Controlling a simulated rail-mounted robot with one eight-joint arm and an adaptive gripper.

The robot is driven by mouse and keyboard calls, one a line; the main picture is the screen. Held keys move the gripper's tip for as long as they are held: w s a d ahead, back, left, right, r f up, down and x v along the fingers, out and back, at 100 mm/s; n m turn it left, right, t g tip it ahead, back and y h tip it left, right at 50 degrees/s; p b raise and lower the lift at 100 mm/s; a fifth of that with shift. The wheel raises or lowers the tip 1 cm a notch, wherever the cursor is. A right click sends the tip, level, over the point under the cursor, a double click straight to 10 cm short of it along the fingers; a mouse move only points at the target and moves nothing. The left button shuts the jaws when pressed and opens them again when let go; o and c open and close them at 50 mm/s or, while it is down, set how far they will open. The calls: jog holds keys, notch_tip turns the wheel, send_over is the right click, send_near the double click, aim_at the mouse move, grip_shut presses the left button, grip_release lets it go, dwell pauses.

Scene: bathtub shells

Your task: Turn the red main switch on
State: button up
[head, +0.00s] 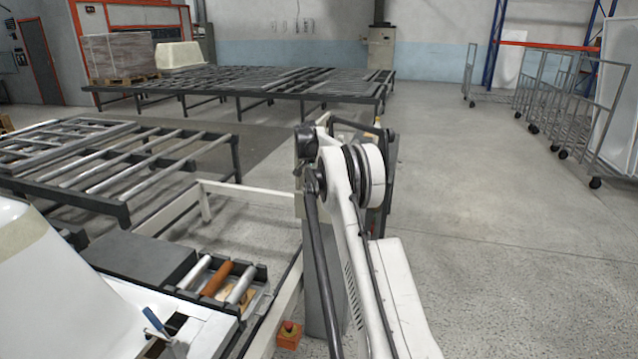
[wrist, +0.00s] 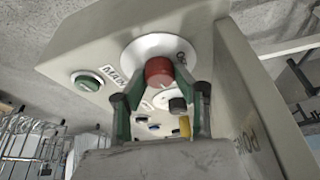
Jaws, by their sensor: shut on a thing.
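The red main switch (wrist: 158,71) is a round red knob on a white round plate, on the face of a pale control box (wrist: 108,42). Lettering that seems to read "MAIN" is beside the plate, with partly hidden lettering on its other side. My gripper (wrist: 161,78) has its two dark green fingers on either side of the red knob and is shut on it. The knob's exact turn position is not clear. In the head view my arm hides the gripper and the switch.
A green button (wrist: 86,81) and a black knob (wrist: 177,104) are on the same box face. Roller frames (head: 110,165) stand left; the floor at right is clear, with trolleys (head: 560,100) beyond.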

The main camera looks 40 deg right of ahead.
jog(key=shift+m, duration=0.4)
jog(key=o, duration=1.1)
jog(key=shift+r, duration=0.1)
jog(key=v, duration=1.1)
jog(key=shift+a+r, duration=0.2)
jog(key=shift+r, duration=0.2)
